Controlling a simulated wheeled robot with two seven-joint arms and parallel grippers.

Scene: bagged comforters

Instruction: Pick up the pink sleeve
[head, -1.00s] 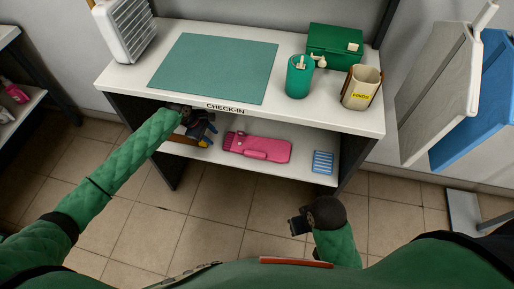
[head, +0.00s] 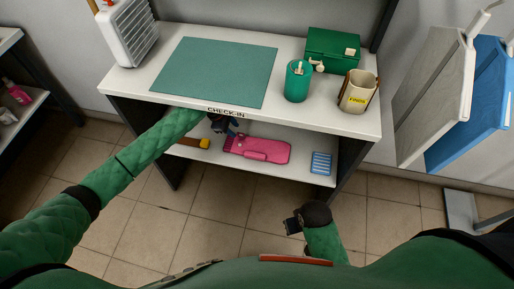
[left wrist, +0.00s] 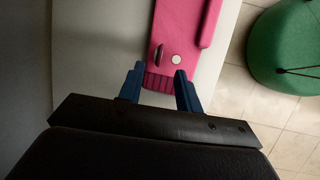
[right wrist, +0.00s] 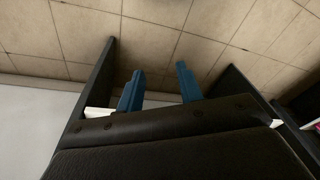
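The pink sleeve (head: 262,150) lies flat on the lower shelf of the check-in desk. It also shows in the left wrist view (left wrist: 181,35), with its ribbed end between and just beyond the fingertips. My left gripper (head: 222,124) reaches under the desktop at the sleeve's left end; in the left wrist view its blue fingers (left wrist: 159,82) are open with nothing clearly held. Whether they touch the sleeve I cannot tell. My right gripper (head: 293,224) hangs low in front of the desk; in the right wrist view its fingers (right wrist: 158,82) are open and empty.
The desktop (head: 330,118) overhangs the lower shelf (head: 300,174). A yellow-ended object (head: 196,143) lies left of the sleeve and a blue striped item (head: 321,163) right of it. A green mat (head: 215,70), cup (head: 298,82), box (head: 333,48) and bin (head: 358,92) stand above.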

